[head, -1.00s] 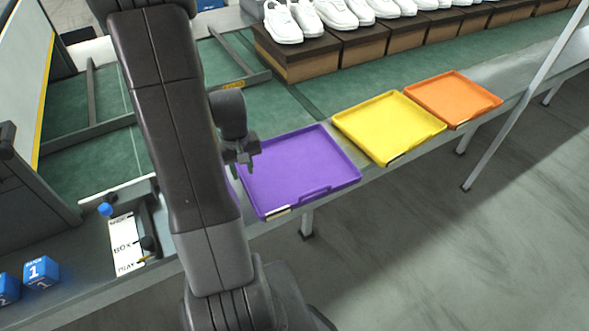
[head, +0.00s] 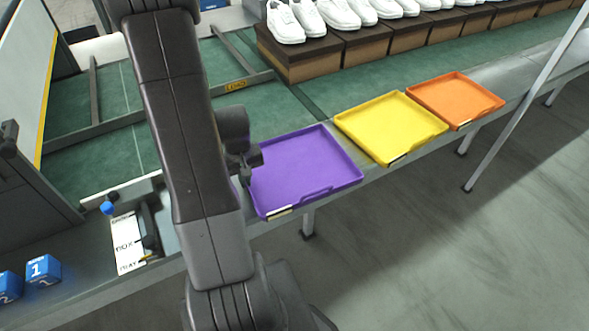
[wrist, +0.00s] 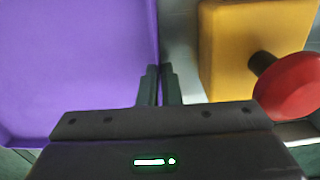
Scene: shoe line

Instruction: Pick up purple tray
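The purple tray (head: 303,172) lies flat on the bench in the head view, a shallow tray with a raised rim. In the wrist view the tray (wrist: 75,65) fills the left side. My gripper (head: 250,167) is at the tray's left rim, with its fingertips partly hidden by my arm. In the wrist view the gripper (wrist: 160,72) has its two fingers close together, one on each side of the tray's edge, with only a narrow gap. It looks shut on the rim.
A yellow box (wrist: 228,45) with a red button (wrist: 290,84) stands right of the fingers. A yellow tray (head: 390,127) and an orange tray (head: 455,99) lie to the right. White shoes (head: 340,14) stand on brown boxes behind. Blue cubes (head: 42,271) sit at lower left.

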